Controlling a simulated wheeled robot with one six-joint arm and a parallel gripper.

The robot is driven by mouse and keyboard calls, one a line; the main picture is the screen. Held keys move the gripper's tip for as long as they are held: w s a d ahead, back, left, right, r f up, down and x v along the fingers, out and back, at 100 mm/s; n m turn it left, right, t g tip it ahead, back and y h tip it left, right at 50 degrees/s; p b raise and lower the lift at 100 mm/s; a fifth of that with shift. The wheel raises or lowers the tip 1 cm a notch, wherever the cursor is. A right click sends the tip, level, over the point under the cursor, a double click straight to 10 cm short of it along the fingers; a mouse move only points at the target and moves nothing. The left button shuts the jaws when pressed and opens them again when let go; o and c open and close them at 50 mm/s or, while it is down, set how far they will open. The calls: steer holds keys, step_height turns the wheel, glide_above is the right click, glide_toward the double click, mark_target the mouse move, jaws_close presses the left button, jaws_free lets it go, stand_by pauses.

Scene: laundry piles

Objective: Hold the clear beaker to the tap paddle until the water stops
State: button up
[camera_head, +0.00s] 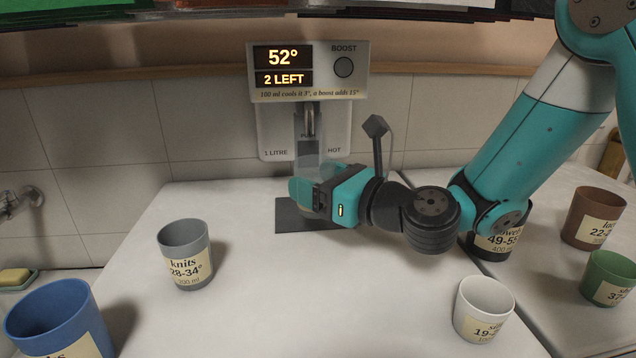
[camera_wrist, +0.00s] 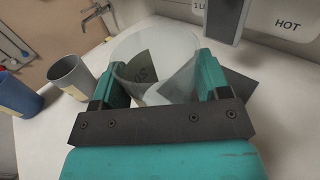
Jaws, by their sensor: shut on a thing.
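My gripper (camera_head: 318,196) is shut on the clear beaker (camera_head: 309,166), which is see-through and upright under the tap. In the wrist view the beaker (camera_wrist: 156,50) sits between the two teal fingers of my gripper (camera_wrist: 158,84). The tap (camera_head: 309,120) hangs from a wall unit, and the beaker's upper part overlaps the dark paddle strip below it; I cannot tell whether they touch. The display (camera_head: 283,67) reads 52° and 2 LEFT. A dark mat (camera_head: 290,219) lies under the beaker. I cannot make out any running water.
A grey knits cup (camera_head: 186,255) and a blue cup (camera_head: 58,318) stand at left. A white cup (camera_head: 483,308) stands at front right. A dark cup (camera_head: 495,246) is partly behind my arm; brown (camera_head: 594,217) and green (camera_head: 608,277) cups stand far right. The middle front counter is clear.

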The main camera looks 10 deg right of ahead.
steer(key=shift+w+p, duration=2.2)
steer(key=shift+w, duration=1.95)
steer(key=shift+s, duration=0.15)
steer(key=shift+s+b, duration=1.15)
steer(key=shift+s, duration=1.25)
steer(key=shift+s, duration=0.1)
steer(key=s+b, duration=0.7)
steer(key=s, duration=0.2)
steer(key=shift+s+b, duration=0.35)
steer(key=shift+s, duration=0.05)
